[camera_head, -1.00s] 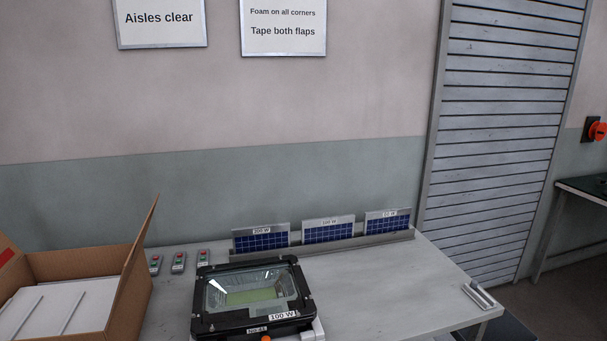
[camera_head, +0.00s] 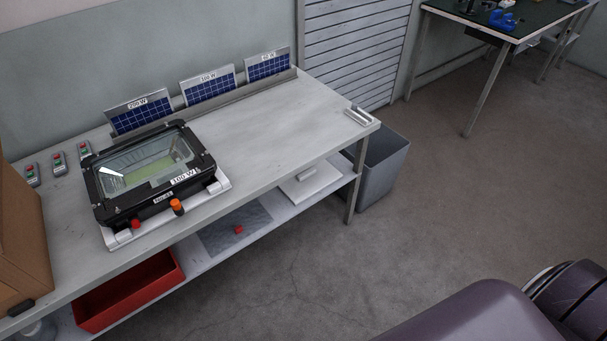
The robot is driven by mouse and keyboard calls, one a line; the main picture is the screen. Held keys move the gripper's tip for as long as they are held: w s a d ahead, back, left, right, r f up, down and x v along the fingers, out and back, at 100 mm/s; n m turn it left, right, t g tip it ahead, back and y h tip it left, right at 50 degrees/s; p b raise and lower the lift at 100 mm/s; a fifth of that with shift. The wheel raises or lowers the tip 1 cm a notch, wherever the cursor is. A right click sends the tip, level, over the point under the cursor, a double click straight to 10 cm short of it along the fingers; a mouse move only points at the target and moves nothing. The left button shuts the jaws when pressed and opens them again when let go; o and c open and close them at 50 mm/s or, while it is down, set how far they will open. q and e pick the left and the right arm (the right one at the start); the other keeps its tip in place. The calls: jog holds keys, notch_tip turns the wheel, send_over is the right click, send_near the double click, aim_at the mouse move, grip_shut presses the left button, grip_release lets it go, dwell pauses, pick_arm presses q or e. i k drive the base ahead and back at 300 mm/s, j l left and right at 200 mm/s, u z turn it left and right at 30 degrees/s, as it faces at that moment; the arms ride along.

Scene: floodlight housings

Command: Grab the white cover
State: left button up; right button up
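A flat white piece (camera_head: 311,184) with a raised bar on top lies on the lower shelf of the bench, near its right end; it may be the white cover, but I cannot tell for sure. A black floodlight housing (camera_head: 150,172) with a glass front and a 100 W label sits on a white base (camera_head: 124,238) on the bench top. Neither of my grippers is in view.
Solar panels (camera_head: 209,87) stand in a rail at the back of the bench (camera_head: 280,127). A cardboard box (camera_head: 24,241) is at the left edge. A red bin (camera_head: 127,291) is on the lower shelf; a grey bin (camera_head: 383,172) stands right of the bench. Floor in front is clear.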

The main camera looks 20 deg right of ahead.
aim_at(298, 188)
jog(key=i+l, duration=0.2)
jog(key=i+l+u, duration=0.15)
jog(key=l, duration=0.3)
jog(key=i+l, duration=0.2)
jog(key=l, duration=0.15)
jog(key=i+l+u, duration=0.1)
jog(key=l, duration=0.2)
jog(key=i+l+u, duration=0.1)
jog(key=i+l, duration=0.15)
jog(key=l, duration=0.15)
jog(key=i+l, duration=0.15)
jog(key=l, duration=0.2)
jog(key=u, duration=0.05)
